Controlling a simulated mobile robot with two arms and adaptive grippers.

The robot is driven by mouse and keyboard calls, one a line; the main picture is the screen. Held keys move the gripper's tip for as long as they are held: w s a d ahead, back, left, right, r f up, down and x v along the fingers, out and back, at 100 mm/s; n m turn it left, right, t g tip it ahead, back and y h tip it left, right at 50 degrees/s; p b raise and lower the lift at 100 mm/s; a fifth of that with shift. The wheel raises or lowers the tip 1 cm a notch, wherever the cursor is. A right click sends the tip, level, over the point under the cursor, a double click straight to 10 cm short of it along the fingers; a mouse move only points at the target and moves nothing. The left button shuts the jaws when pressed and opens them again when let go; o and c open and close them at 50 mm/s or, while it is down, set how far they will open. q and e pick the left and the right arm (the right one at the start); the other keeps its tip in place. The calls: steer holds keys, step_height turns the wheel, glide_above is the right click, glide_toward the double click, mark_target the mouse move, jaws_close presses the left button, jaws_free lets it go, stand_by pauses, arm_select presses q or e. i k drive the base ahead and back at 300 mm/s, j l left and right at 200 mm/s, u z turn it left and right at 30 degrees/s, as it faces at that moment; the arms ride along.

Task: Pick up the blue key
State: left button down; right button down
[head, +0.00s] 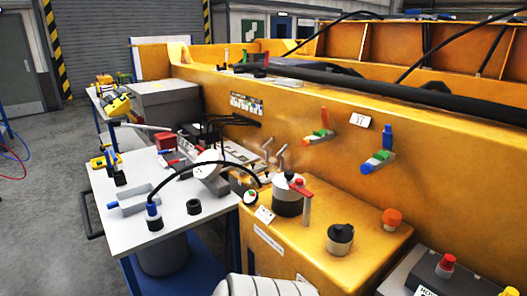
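An upright blue handle-like piece (387,136), which may be the blue key, stands on a small green, grey and blue block (377,162) on the side of the yellow casting (430,170). Another upright blue piece (113,161) stands on the white worktable (158,247) at the left. I cannot tell for certain which is the key. A dark cable ends in a blue-topped cylinder (153,212) at the table's front. Neither of my grippers shows in the head view.
A similar block with a red upright piece (325,119) sits left of the blue one. A black-topped canister (289,195), a dark knob (340,238) and an orange knob (392,218) stand on the lower yellow housing. Open floor (45,215) lies at the left.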

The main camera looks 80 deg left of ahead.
mark_target(114, 159)
steer(key=u, duration=3.8)
steer(key=i+j, duration=0.35)
steer(key=j+z, duration=0.05)
